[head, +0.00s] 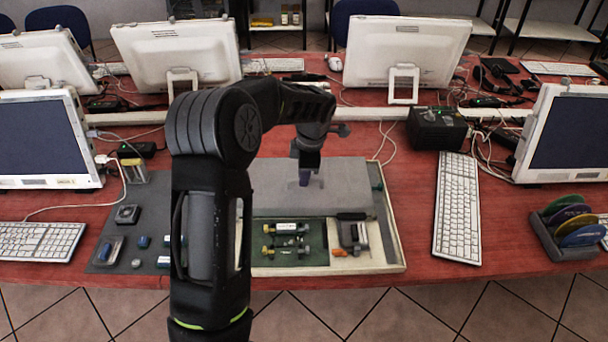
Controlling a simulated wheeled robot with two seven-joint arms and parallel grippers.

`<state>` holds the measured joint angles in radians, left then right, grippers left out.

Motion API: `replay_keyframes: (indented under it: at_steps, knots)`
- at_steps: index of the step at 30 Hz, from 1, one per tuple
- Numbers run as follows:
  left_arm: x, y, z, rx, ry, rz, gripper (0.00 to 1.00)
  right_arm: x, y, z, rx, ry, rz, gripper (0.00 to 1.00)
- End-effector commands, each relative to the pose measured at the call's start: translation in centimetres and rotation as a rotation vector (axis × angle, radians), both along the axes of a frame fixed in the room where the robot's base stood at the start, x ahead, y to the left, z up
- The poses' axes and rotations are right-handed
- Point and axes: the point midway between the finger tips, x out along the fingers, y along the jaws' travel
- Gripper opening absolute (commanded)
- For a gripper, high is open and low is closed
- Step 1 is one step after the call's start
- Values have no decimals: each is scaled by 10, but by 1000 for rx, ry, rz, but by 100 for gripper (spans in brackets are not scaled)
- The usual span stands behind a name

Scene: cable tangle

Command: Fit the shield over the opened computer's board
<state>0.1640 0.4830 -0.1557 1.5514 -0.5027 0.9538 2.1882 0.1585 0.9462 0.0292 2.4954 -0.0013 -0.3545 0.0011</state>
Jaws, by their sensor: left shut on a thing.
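The opened computer is a shallow beige case (392,228) on the red table, in the middle of the view. Its front part shows a dark green board area (315,256) with brass-coloured and teal parts, and a grey bracket-like part on the right. A flat grey plate, which looks like the shield (345,192), lies across the back part of the case and hides what is beneath. My left gripper (305,172) points down over the plate's middle, shut on a small purplish grip on it. Whether the plate is seated or slightly raised I cannot tell. My right gripper is out of view.
A dark mat (110,250) with small parts lies left of the case, partly behind my left arm. A keyboard (457,210), a black box (436,128) and a disc rack (570,238) stand to the right. Monitors and cables line the back.

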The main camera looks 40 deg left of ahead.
Motion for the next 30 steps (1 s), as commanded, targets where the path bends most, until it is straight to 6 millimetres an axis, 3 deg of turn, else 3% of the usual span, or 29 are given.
replay_keyframes:
  at_steps: [6,7,15,25,30]
  knots:
    - [4,-2,1,-1,-11,-1,0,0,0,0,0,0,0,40]
    - [4,-2,1,-2,-13,-1,13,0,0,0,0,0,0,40]
    - [2,-1,1,-1,-7,-1,35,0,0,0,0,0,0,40]
    - [1,-1,2,-1,-4,-1,36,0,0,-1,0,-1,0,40]
    - [1,-4,19,0,-8,0,36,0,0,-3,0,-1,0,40]
